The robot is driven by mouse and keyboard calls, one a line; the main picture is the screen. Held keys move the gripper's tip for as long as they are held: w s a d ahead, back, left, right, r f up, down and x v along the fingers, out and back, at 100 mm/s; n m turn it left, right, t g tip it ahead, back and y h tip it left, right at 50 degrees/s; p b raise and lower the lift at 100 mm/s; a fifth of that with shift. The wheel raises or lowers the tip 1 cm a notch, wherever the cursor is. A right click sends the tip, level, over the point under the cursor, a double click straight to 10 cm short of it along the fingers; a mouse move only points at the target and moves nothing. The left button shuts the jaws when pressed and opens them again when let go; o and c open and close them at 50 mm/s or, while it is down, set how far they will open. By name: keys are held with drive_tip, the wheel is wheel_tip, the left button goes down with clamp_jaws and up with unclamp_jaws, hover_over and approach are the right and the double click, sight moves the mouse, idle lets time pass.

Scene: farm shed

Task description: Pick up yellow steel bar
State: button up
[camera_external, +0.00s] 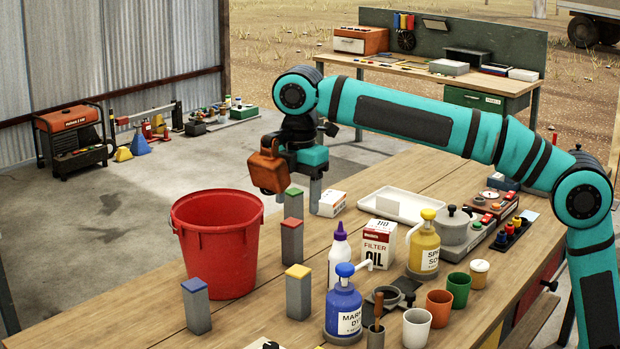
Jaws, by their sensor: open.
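The yellow steel bar (298,292) is a grey upright block with a yellow top. It stands on the wooden bench, right of the red bucket. My gripper (298,190) is open, farther back and above the bench, at the end of my teal arm. It is clearly apart from the yellow bar. One grey finger shows pointing down; the other is hard to make out. A green-topped bar (293,205) shows just below the gripper; whether it lies between the fingers I cannot tell.
A red-topped bar (292,243) and a blue-topped bar (196,308) stand near the yellow one. The red bucket (215,250) is at left. A purple-capped bottle (339,262), blue pump bottle (343,308) and oil filter box (378,245) crowd its right side.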

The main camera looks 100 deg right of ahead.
approach(298, 270)
drive_tip(key=f, duration=0.3)
drive_tip(key=d+f, duration=0.1)
drive_tip(key=f, duration=0.1)
drive_tip(key=shift+w+f, duration=0.2)
drive_tip(key=shift+w, duration=0.15)
drive_tip(key=f, duration=0.4)
drive_tip(key=shift+s+a+f, duration=0.15)
drive_tip(key=shift+s+a, duration=0.1)
drive_tip(key=shift+a, duration=0.15)
drive_tip(key=shift+f, duration=0.5)
clamp_jaws()
